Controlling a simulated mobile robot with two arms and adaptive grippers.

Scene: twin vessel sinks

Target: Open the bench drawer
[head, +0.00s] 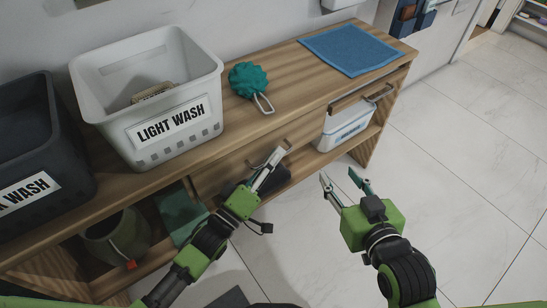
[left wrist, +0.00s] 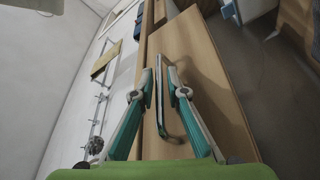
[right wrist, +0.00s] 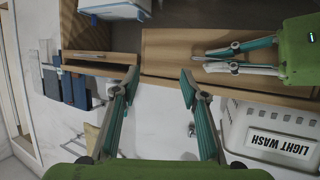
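The wooden bench (head: 300,68) has a wide drawer front (head: 222,172) below its top, with a curved metal bar handle (head: 284,143). My left gripper (head: 272,165) is at this handle. In the left wrist view its fingers (left wrist: 164,82) are apart, with the handle bar (left wrist: 172,105) between them; I cannot tell whether they touch it. The drawer front looks flush with the bench. A second drawer (head: 350,101) at the right end has its own handle (head: 380,93); how far it stands out is unclear. My right gripper (head: 345,182) is open and empty in front of the bench.
On the bench stand a white "LIGHT WASH" basket (head: 150,75), a dark basket (head: 35,145), a teal scrubber (head: 247,79) and a blue towel (head: 352,48). A white bin (head: 345,128) and a pot (head: 115,238) are on the lower shelf. The tiled floor (head: 455,150) is clear at right.

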